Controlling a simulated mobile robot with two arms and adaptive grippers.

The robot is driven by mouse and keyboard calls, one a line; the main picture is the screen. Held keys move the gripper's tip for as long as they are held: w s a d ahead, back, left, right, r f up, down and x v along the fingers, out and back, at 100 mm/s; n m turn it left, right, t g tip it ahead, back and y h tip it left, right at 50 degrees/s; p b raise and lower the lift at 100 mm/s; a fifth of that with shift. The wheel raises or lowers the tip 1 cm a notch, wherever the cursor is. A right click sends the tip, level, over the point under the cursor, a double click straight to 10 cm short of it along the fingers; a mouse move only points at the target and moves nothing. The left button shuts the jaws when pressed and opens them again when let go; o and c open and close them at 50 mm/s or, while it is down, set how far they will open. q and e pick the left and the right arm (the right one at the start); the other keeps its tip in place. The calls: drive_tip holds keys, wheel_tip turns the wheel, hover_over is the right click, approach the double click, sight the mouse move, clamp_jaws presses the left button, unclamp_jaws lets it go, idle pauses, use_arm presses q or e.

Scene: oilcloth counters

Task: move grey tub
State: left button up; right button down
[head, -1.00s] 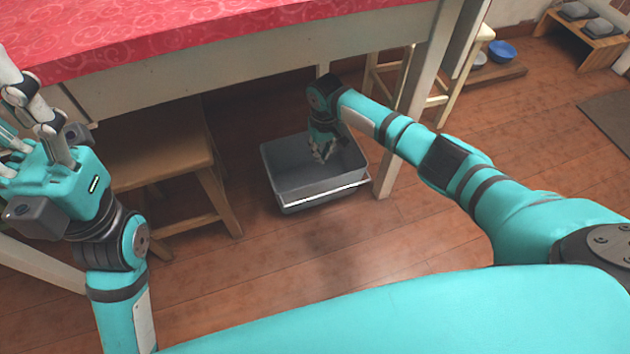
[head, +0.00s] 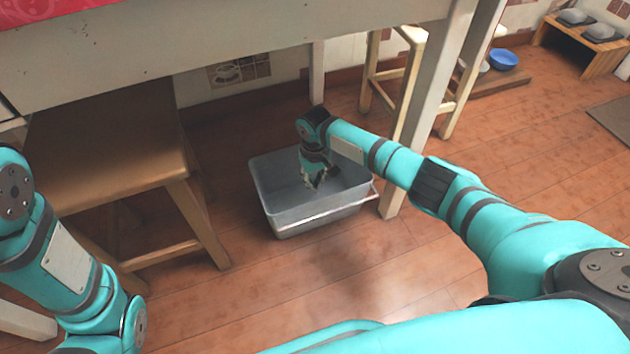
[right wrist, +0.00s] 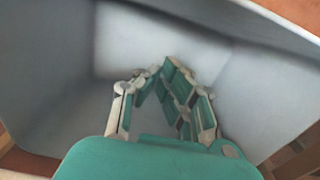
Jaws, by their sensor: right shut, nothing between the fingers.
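The grey tub (head: 285,213) stands upright on the wooden floor under the table, with a pale handle bar along its front side. My right gripper (head: 318,184) reaches down inside the tub, and its fingers are shut with nothing between them. In the right wrist view the fingers (right wrist: 165,75) point into the tub, and its grey walls (right wrist: 155,45) surround them. My left arm shows at the left edge of the head view, but its gripper is out of the picture.
The table (head: 230,55) hangs over the tub, with a table leg (head: 425,105) close on its right. A wooden stool (head: 110,150) stands to the left. A blue bowl (head: 503,58) and a small wooden stand (head: 580,45) are at the back right. The floor in front is clear.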

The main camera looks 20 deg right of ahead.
sight(320, 201)
wheel_tip(320, 201, down, 5)
drive_tip(key=b, duration=0.2)
drive_tip(key=shift+r+b, duration=0.15)
drive_tip(key=shift+b, duration=0.15)
drive_tip(key=shift+s+r, duration=0.3)
drive_tip(key=shift+s, duration=0.55)
drive_tip(key=shift+s+d+r+b, duration=0.1)
drive_tip(key=shift+s+b, duration=0.4)
drive_tip(key=shift+s, duration=0.7)
drive_tip(key=shift+r, duration=0.1)
